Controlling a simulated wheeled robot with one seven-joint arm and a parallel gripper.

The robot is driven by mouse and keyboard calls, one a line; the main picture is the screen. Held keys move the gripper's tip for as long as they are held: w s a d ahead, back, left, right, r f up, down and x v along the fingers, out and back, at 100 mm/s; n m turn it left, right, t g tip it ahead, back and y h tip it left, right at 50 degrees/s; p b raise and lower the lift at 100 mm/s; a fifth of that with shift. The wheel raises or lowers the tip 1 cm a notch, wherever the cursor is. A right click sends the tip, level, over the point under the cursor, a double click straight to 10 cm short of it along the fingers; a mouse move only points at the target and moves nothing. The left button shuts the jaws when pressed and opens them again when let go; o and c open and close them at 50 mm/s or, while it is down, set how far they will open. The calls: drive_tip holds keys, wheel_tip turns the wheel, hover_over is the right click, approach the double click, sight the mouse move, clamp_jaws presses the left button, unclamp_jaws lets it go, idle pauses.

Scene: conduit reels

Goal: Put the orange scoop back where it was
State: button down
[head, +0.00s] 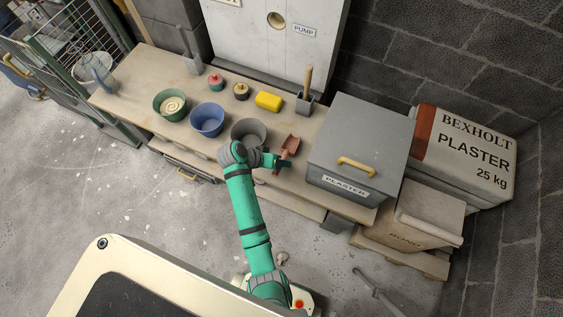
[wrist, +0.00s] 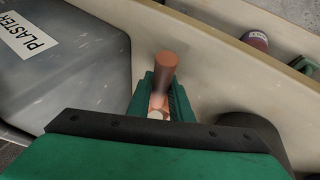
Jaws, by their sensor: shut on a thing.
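The orange scoop (head: 290,145) is on the right of the grey bowl in the head view, over the bench. My gripper (head: 284,163) is shut on it. In the wrist view the scoop's round reddish-orange handle end (wrist: 166,66) stands up between the green fingers of my gripper (wrist: 160,98). The rest of the scoop is mostly hidden there by the gripper. Whether the scoop touches the bench top cannot be told.
A grey plaster bin (head: 352,135) stands close on the right. The grey bowl (head: 250,131), blue bowl (head: 207,120) and green bowl (head: 169,106) stand to the left. Behind are a yellow sponge (head: 268,101) and a grey holder (head: 305,105) with a wooden-handled tool.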

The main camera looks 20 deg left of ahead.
drive_tip(key=shift+f, duration=0.5)
drive_tip(key=c, duration=1.6)
unclamp_jaws()
drive_tip(key=shift+a, duration=0.1)
